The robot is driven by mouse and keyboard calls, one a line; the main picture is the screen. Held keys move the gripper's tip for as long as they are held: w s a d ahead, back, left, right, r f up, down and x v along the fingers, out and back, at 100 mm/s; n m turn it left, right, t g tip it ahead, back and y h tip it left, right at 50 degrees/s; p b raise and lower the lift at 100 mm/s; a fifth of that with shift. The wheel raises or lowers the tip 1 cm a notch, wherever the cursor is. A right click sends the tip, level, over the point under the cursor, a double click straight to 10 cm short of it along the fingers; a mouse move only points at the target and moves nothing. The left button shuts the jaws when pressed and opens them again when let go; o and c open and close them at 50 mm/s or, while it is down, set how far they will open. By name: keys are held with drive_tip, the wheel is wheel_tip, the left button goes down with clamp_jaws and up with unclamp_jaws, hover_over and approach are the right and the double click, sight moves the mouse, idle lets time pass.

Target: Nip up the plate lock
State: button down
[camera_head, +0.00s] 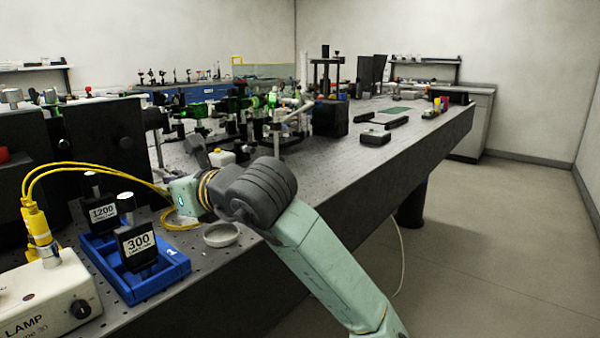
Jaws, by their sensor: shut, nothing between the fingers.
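I cannot pick out the plate lock for certain. A black instrument housing (100,130) at the left carries small dark round knobs on its face, and silver-topped knobs (50,97) stand by its top left. My arm reaches in from the lower right, and its wrist is bent over the bench edge. My gripper (198,150) shows only in part as a dark grey shape beyond the wrist, right of the housing. It is shut and empty. Its fingertips are small and partly hidden, and I cannot tell whether they touch anything.
A lamp box (45,300) with a yellow cable stands in front. A shallow dish (221,235) lies near the bench edge. Optics crowd the bench behind; floor at right is clear.

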drive_tip(key=shift+w+d+f+b, duration=0.1)
drive_tip(key=shift+w+d+b, duration=0.05)
drive_tip(key=shift+w+b, duration=0.45)
drive_tip(key=shift+w+d+f+b, duration=0.1)
drive_tip(key=shift+w+b, duration=0.05)
drive_tip(key=shift+b, duration=0.25)
drive_tip(key=shift+w+d+f+b, duration=0.1)
drive_tip(key=shift+w+d+b, duration=0.05)
drive_tip(key=shift+b, duration=0.25)
drive_tip(key=shift+d+r, duration=0.1)
drive_tip(key=shift+r, duration=0.1)
drive_tip(key=shift+w+r, duration=0.1)
drive_tip(key=shift+r, duration=0.15)
drive_tip(key=v, duration=0.2)
drive_tip(key=f+b+v, duration=0.1)
drive_tip(key=v, duration=0.2)
drive_tip(key=shift+d+f+b, duration=0.15)
drive_tip(key=shift+b, duration=0.15)
drive_tip(key=shift+s+d, duration=0.35)
drive_tip(key=shift+s, duration=0.05)
